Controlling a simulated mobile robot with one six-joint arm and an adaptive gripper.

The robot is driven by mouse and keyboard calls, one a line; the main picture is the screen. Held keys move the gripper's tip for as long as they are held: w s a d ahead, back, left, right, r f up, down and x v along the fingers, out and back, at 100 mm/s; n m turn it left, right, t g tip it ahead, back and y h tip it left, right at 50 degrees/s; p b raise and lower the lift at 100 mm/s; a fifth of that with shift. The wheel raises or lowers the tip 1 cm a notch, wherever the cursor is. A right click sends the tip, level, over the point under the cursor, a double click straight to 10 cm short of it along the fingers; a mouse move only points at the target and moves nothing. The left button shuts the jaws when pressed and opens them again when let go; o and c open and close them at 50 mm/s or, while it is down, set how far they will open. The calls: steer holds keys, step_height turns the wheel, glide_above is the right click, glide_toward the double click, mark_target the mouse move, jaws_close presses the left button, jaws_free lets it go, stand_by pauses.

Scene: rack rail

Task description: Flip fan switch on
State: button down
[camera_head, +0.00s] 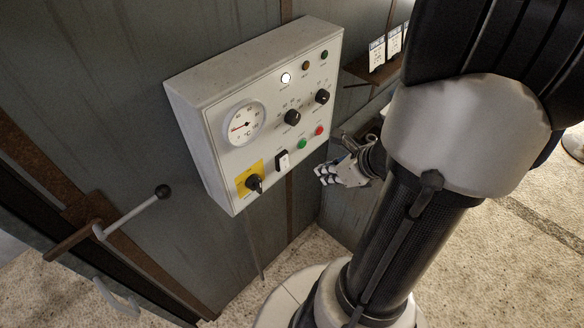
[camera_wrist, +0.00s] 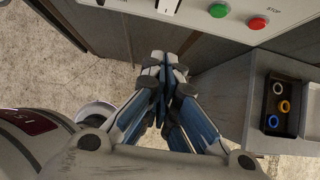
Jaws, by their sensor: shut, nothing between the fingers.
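A grey control box (camera_head: 240,165) is mounted on the metal wall. Its front has a black-and-white rocker switch (camera_head: 282,161) in the lower middle, whose label is too small to read in the head view. The switch also shows, partly cut off, at the top edge of the wrist view (camera_wrist: 167,6). My gripper (camera_head: 326,175) is to the right of the rocker switch and lower, apart from the box. In the wrist view my gripper (camera_wrist: 165,62) has its fingertips together, with nothing between them, below the panel's lower edge.
The panel also has a dial gauge (camera_head: 244,124), a black rotary switch on yellow (camera_head: 254,183), two knobs, a green button (camera_head: 302,144) and a red button (camera_head: 319,130). A lever (camera_head: 130,212) juts out at left. A dark tray with coloured rings (camera_wrist: 277,105) is at right.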

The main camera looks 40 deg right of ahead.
mark_target(285, 163)
steer(key=shift+f, duration=0.1)
steer(key=w+r+b+x, duration=0.1)
steer(key=x, duration=0.5)
steer(key=w+b+x, duration=0.1)
steer(key=b+x, duration=0.1)
steer(key=x, duration=0.4)
steer(key=shift+w, duration=0.4)
steer(key=shift+a+r, duration=0.1)
